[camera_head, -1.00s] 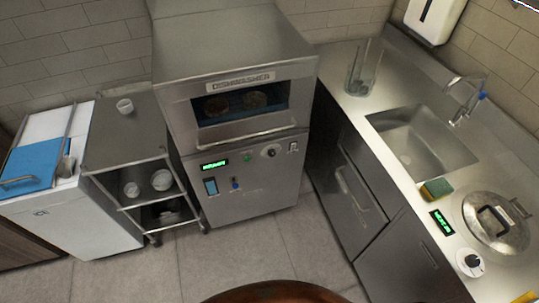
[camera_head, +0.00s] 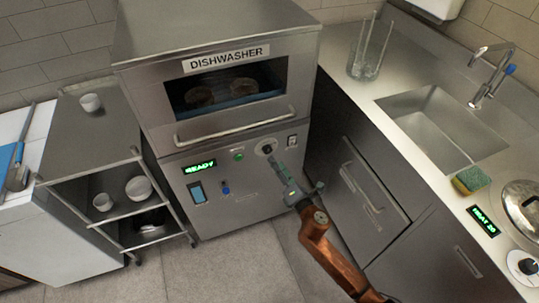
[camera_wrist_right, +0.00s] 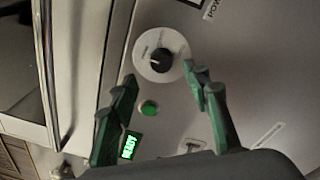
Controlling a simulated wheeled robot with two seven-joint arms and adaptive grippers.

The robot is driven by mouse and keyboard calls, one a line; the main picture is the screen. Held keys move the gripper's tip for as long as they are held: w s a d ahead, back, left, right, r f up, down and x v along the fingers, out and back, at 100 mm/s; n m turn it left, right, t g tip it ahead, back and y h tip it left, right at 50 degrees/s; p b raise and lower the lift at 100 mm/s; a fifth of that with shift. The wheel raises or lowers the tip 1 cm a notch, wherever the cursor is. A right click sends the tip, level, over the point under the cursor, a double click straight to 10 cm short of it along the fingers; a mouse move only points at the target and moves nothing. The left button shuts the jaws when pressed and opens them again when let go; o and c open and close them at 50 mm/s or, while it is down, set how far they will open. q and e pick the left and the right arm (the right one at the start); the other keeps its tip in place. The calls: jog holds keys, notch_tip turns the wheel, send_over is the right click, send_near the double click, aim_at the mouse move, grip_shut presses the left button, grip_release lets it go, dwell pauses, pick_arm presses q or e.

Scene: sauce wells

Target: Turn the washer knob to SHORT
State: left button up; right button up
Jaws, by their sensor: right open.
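The dishwasher (camera_head: 150,100) has a front panel with a dark round knob on a pale dial (camera_head: 267,147). In the right wrist view the knob (camera_wrist_right: 162,60) sits just beyond and between my open fingertips, with no visible contact. The dial marks are too small to read. My right gripper (camera_head: 281,170) is just below and right of the knob in the head view, pointing up at it. Its green-grey fingers (camera_wrist_right: 160,80) are spread and empty in the wrist view. The panel display (camera_head: 199,167) reads READY. My left gripper is not in view.
A green button (camera_head: 238,155), a blue lever (camera_head: 225,188) and a power switch (camera_head: 292,141) are near the knob. The door handle (camera_head: 235,126) runs above. A cart with bowls (camera_head: 95,165) stands left. A counter with a sink (camera_head: 430,120) and sponge (camera_head: 471,179) is right.

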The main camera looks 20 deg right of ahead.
aim_at(269, 152)
jog(key=w, duration=0.1)
jog(key=w+b, duration=0.1)
jog(key=w, duration=0.3)
jog(key=shift+w+a+f, duration=0.1)
jog(key=shift+a+f, duration=0.1)
jog(key=shift+a, duration=0.15)
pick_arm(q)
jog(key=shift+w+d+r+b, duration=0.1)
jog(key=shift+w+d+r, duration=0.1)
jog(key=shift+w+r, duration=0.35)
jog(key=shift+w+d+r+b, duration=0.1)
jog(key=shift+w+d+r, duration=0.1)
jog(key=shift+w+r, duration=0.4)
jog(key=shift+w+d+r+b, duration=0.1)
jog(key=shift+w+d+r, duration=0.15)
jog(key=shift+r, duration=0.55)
pick_arm(e)
jog(key=shift+w+r, duration=0.1)
jog(key=shift+w, duration=0.5)
jog(key=shift+c, duration=0.4)
jog(key=c, duration=1.1)
